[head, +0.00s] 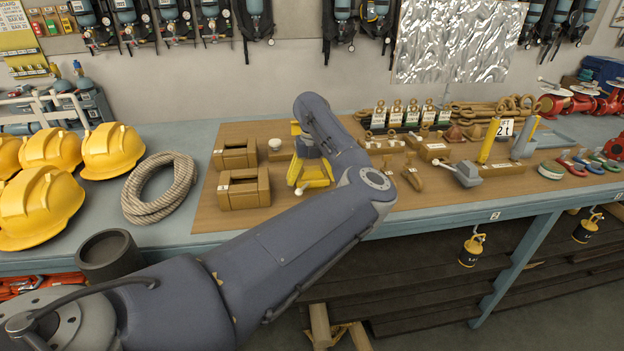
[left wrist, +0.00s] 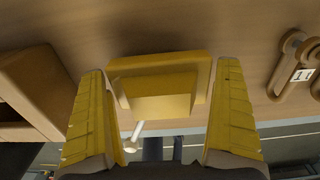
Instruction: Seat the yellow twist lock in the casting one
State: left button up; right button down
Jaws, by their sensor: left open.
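The yellow twist lock (left wrist: 158,88) lies on the brown board, between the spread fingers of my left gripper (left wrist: 163,68) in the left wrist view. Gaps show on both sides of it. A pale rod with a round end sticks out toward the camera. In the head view my left gripper (head: 310,160) points down over the twist lock (head: 318,183), partly hiding it. Two brown box-shaped castings stand to the left: a rear one (head: 235,155) and a front one (head: 243,190). Their labels are too small to read. My right gripper is out of view.
A small pale round-topped piece (head: 275,144) stands near the rear casting. A coiled rope (head: 160,187) and yellow helmets (head: 115,150) lie to the left. Shackles, a yellow cylinder (head: 489,140) and other hardware crowd the right. Bare board shows in front of the gripper's right side.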

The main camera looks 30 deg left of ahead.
pick_arm(q)
jog(key=shift+f, duration=0.15)
jog(key=shift+c, duration=0.4)
jog(key=c, duration=1.2)
jog(key=shift+r, duration=0.2)
notch_tip(320, 180, up, 19)
jog(key=shift+f, duration=0.1)
jog(key=s+a+f, duration=0.1)
jog(key=s+a, duration=0.4)
jog(key=s+a+f, duration=0.2)
jog(key=s+a, duration=0.2)
jog(key=a, duration=0.1)
jog(key=s+a+f, duration=0.2)
jog(key=s+a, duration=0.3)
jog(key=shift+s, duration=0.3)
